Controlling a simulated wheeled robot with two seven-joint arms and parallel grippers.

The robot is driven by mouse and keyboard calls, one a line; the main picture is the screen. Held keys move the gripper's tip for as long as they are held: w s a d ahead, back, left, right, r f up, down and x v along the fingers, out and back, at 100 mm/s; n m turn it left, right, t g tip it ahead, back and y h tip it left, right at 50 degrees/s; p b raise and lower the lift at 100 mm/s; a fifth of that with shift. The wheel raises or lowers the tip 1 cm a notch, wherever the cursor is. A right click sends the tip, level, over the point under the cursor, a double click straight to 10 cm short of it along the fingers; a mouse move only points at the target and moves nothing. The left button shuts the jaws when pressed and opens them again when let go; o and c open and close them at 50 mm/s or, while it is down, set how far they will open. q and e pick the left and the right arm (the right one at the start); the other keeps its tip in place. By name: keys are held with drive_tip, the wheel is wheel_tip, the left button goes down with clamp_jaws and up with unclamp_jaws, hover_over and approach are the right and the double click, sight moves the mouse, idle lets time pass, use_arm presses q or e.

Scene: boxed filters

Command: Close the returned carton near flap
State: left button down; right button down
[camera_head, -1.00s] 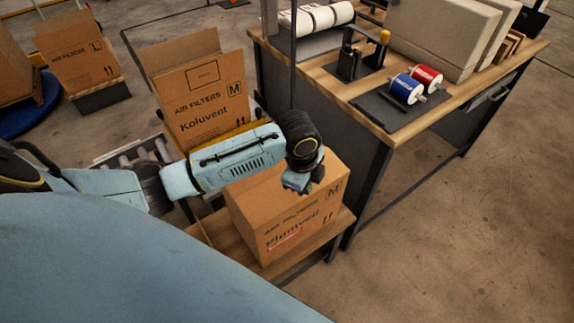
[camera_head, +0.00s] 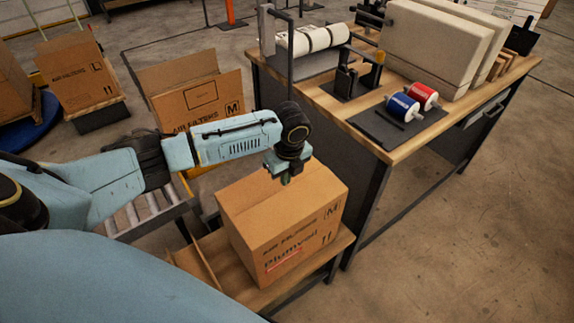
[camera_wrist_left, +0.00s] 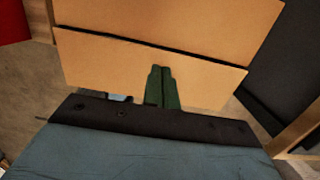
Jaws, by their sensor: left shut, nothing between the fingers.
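The carton (camera_head: 300,240), brown with "Plumvell" print and a red mark, sits on a wooden stand. Its top (camera_head: 270,205) looks mostly flat in the head view. In the left wrist view, two cardboard panels, an upper one (camera_wrist_left: 165,18) and a lower one (camera_wrist_left: 100,68), meet along a dark seam. My left gripper (camera_head: 285,179) is over the far part of the carton top, pointing down. Its green fingers (camera_wrist_left: 162,88) are shut and empty, in front of the lower panel. I cannot tell whether they touch it. My right gripper is not in view.
The wooden stand (camera_head: 238,277) has a thin upright brown panel (camera_head: 194,264) at its left. A workbench (camera_head: 400,150) with red and blue rolls is close on the right. Clear floor lies at far right.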

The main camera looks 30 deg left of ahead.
sight(284, 193)
use_arm(q)
drive_tip(key=shift+a+f, duration=0.2)
drive_tip(key=shift+f, duration=2)
drive_tip(key=shift+f+b, duration=0.1)
drive_tip(key=shift+b, duration=0.2)
